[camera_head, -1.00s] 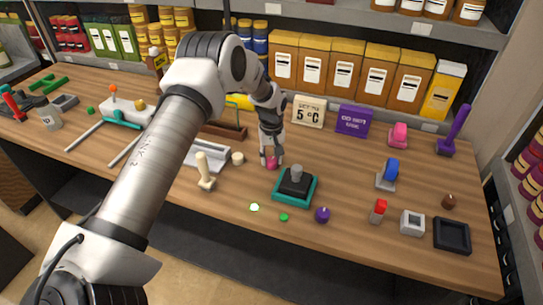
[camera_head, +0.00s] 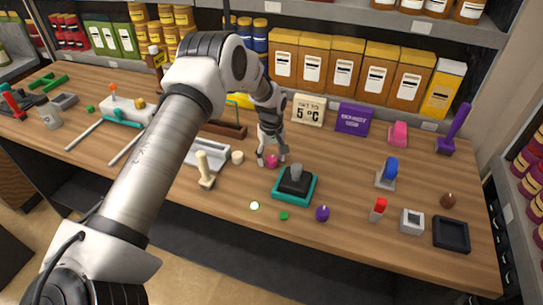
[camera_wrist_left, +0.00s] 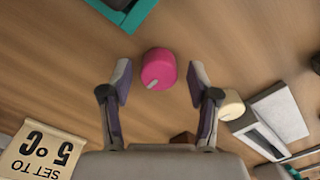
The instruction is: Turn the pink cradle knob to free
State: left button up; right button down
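The pink knob (camera_wrist_left: 158,69) sits on the wooden table in the left wrist view, with a pale pointer mark on its near side. In the head view the pink knob (camera_head: 271,161) shows just below my left gripper (camera_head: 271,158). In the left wrist view the two fingers of my left gripper (camera_wrist_left: 160,85) stand spread apart on either side of the knob, with a gap on each side. My left gripper is open and holds nothing. My right gripper is not in view.
A teal-based block with a grey post (camera_head: 295,185) stands right of the knob. A cream cylinder (camera_head: 237,157) and a grey tray (camera_head: 207,155) are to its left. A "SET TO 5 °C" card (camera_head: 308,111) and a purple sign (camera_head: 353,119) stand behind.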

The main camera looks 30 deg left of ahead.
aim_at(271, 158)
pick_arm(q)
jog(key=shift+w+r, duration=0.1)
notch_tip(271, 158, up, 12)
dwell(0.5)
